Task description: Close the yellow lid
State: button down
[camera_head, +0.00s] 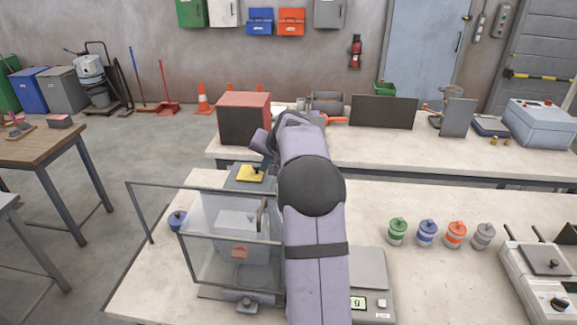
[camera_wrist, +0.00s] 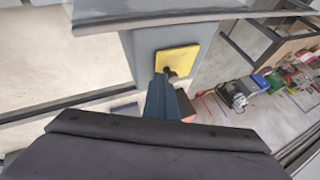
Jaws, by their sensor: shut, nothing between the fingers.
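The yellow lid (camera_head: 250,174) is a small square plate with a black knob, on top of a grey housing (camera_head: 232,184) behind the clear guard box. It looks flat against the housing; I cannot tell whether it is fully seated. In the wrist view the yellow lid (camera_wrist: 180,58) is just beyond the fingertips, with its knob at its lower edge. My gripper (camera_wrist: 166,78) is shut and empty, its tips overlapping the lid's near edge beside the knob. Contact is unclear. In the head view my wrist and arm hide the fingertips.
A clear-walled guard box (camera_head: 228,235) with a metal frame stands just in front of the lid. A red box (camera_head: 244,117) stands on the back bench behind it. Several coloured jars, including a green one (camera_head: 397,231), stand to the right, with bare bench around them.

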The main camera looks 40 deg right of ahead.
jog(key=shift+w+a+r, duration=0.1)
jog(key=shift+w+a, duration=0.05)
jog(key=shift+a, duration=0.05)
jog(key=shift+s+d+f+b, duration=0.2)
jog(key=shift+s+d+b, duration=0.25)
jog(key=shift+b, duration=0.1)
jog(key=s+d+f+b+v, duration=0.1)
jog(key=b+v, duration=0.4)
jog(key=v, duration=0.7)
jog(key=shift+s+d, duration=0.35)
jog(key=shift+d, duration=0.05)
jog(key=shift+f, duration=0.15)
